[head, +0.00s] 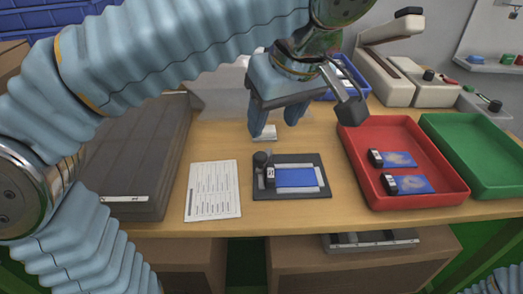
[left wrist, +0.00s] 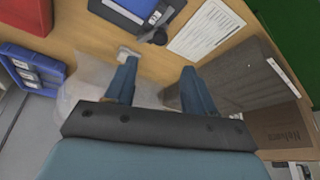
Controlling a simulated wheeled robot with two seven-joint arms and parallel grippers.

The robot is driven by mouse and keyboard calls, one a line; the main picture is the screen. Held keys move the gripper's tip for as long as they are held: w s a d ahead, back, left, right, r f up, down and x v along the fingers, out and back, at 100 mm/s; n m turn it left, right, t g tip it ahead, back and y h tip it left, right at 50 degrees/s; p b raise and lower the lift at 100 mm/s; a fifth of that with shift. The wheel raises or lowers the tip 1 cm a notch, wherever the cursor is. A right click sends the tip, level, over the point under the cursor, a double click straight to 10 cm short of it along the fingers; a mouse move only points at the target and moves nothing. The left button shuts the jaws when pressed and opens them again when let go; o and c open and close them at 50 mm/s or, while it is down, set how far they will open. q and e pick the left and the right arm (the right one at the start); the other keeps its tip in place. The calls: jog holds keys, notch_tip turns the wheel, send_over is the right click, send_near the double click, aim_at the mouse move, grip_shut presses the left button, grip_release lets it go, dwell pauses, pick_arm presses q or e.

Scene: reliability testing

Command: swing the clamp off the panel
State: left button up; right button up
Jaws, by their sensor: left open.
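A blue panel (head: 295,178) lies in a dark fixture (head: 318,194) with a pale frame, on the wooden table. A black labelled block (head: 269,177) sits at its left end. I cannot tell exactly how the clamp lies over the panel. My left gripper (head: 274,118) is open and empty, fingers down, behind and above the fixture. Its two spread fingers show in the left wrist view (left wrist: 160,68). My right gripper is out of view.
A printed sheet (head: 213,190) and a large grey case (head: 140,165) lie left. A small white piece (head: 264,132) is under the left gripper. Right are a red tray (head: 372,192) with two blue panels and a green tray (head: 470,140). A blue bin (head: 345,85) stands behind.

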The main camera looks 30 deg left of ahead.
aim_at(261, 155)
pick_arm(q)
jog(key=b+x, duration=0.1)
jog(key=x, duration=0.9)
jog(key=shift+a+f, duration=0.1)
jog(key=shift+f, duration=0.25)
jog(key=shift+c, duration=0.4)
grip_shut()
